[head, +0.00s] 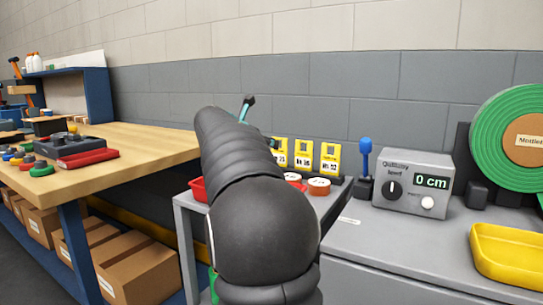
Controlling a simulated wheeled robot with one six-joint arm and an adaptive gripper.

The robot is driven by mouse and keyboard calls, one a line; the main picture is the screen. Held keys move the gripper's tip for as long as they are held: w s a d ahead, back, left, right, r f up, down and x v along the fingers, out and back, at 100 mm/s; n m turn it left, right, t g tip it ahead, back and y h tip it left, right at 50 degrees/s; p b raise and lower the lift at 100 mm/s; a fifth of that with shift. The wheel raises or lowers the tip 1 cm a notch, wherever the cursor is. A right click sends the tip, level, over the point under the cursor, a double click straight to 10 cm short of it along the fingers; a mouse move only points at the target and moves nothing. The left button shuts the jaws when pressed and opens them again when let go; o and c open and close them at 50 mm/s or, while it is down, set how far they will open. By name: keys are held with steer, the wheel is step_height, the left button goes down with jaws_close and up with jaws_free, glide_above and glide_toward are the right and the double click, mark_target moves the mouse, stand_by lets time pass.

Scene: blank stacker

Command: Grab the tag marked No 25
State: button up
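Three yellow tags stand upright in a row on the grey bench, just right of my arm in the head view: a left tag (281,150) partly hidden by my arm, a middle tag (304,153) and a right tag (330,157). Each has a white label with dark print, too small to read surely, so I cannot tell which is No 25. My dark arm fills the middle of the view and reaches toward the wall.
Round white-topped pieces (318,186) and a red tray (198,189) lie near the tags. A blue-topped tool (365,160), a grey box reading 0 cm (412,183), a yellow tray (508,254) and a green reel (496,135) stand right. A wooden workbench (150,143) is left.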

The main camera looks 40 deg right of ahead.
mark_target(279, 151)
steer(key=x, duration=1.2)
steer(key=shift+w+d+f, duration=0.2)
steer(key=shift+w+f, duration=0.1)
steer(key=shift+f, duration=0.1)
steer(key=c, duration=0.8)
